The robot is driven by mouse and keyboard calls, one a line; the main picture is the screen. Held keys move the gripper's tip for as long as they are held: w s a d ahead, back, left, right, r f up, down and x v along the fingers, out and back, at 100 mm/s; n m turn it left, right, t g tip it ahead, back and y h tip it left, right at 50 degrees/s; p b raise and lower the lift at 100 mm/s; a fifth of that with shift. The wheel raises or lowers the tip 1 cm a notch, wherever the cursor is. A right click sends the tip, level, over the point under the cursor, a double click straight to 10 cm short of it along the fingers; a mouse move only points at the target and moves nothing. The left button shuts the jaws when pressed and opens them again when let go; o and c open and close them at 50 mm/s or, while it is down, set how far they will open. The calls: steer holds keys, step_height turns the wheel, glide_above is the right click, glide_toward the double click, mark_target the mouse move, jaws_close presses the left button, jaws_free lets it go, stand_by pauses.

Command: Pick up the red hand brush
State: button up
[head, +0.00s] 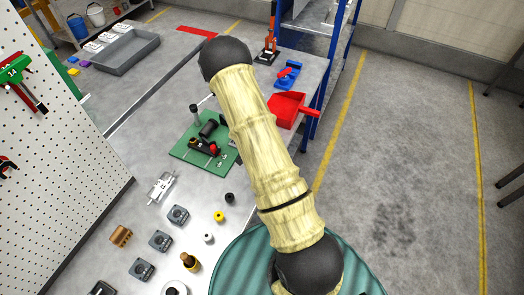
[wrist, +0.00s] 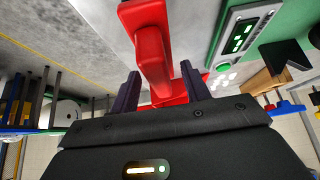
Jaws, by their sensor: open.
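In the head view a red dustpan-like piece (head: 288,108) lies near the right edge of the bench, with a red handle pointing right. I cannot make out a separate hand brush there; my arm hides part of the bench. In the wrist view a red piece with a bar-like handle (wrist: 152,50) runs down between the two dark fingers of my gripper (wrist: 159,80). The fingers are apart, one on each side of it. I cannot tell whether this red piece is the brush or the dustpan. My gripper is hidden in the head view.
A green board with black parts (head: 204,148) lies left of my arm. A blue clamp-like tool (head: 287,74) and an orange upright tool (head: 269,40) stand behind the red piece. Several small parts cover the near bench.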

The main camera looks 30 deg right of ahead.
jaws_close()
steer(key=shift+r, duration=0.15)
step_height(320, 180, up, 10)
steer(key=shift+f+b, duration=0.1)
steer(key=shift+b, duration=0.5)
stand_by(0.5)
